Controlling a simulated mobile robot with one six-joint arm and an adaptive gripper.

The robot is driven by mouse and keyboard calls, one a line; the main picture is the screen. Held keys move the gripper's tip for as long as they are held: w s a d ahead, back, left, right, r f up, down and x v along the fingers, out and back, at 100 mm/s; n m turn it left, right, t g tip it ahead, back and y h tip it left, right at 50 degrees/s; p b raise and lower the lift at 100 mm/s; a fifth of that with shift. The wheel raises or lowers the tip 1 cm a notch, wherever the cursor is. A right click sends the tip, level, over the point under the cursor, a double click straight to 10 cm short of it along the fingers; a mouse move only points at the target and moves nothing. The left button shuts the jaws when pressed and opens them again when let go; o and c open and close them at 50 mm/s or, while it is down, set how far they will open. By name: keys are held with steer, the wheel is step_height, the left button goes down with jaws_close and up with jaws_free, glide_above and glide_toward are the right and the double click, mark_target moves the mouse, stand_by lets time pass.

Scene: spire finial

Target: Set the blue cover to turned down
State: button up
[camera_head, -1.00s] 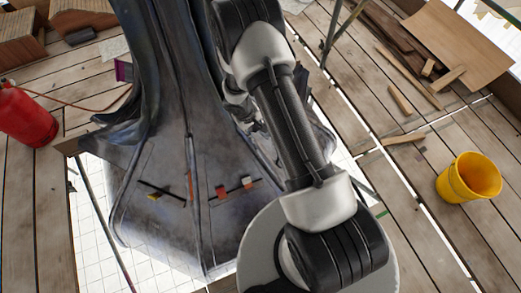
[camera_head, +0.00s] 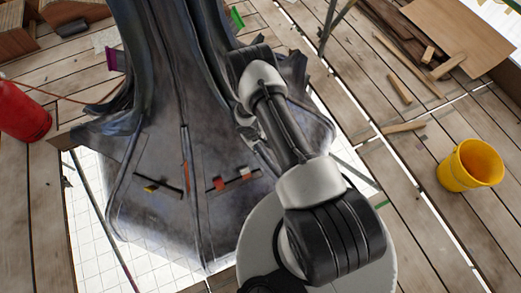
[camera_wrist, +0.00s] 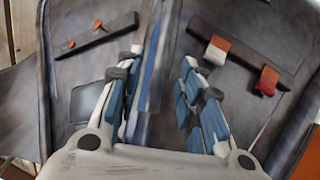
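I cannot pick out a blue cover for certain in either view. The dark metal spire body (camera_head: 205,220) carries a left bar (camera_head: 160,187) with a small yellow piece and a right bar (camera_head: 232,180) with a red piece and a white piece. In the wrist view the left bar (camera_wrist: 95,36) has two orange pieces, and the right bar (camera_wrist: 240,52) has two orange-red and white blocks. My gripper (camera_wrist: 162,62) is open and empty, its blue-padded fingers apart over a raised seam with a bluish strip (camera_wrist: 150,70) between the bars. In the head view my arm partly hides the spire's right side.
Wooden decking surrounds the spire, with an open gap around its base. A red cylinder (camera_head: 22,115) stands at left, a yellow bucket (camera_head: 470,165) at right. Boards and wood scraps (camera_head: 400,88) lie at upper right. A purple piece (camera_head: 110,59) and a green piece (camera_head: 237,17) show beside the spire.

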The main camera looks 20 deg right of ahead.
mark_target(260, 147)
steer(key=b+x, duration=0.1)
steer(key=x, duration=0.3)
steer(key=shift+f, duration=0.15)
steer(key=shift+c, duration=0.2)
jaws_close()
stand_by(0.5)
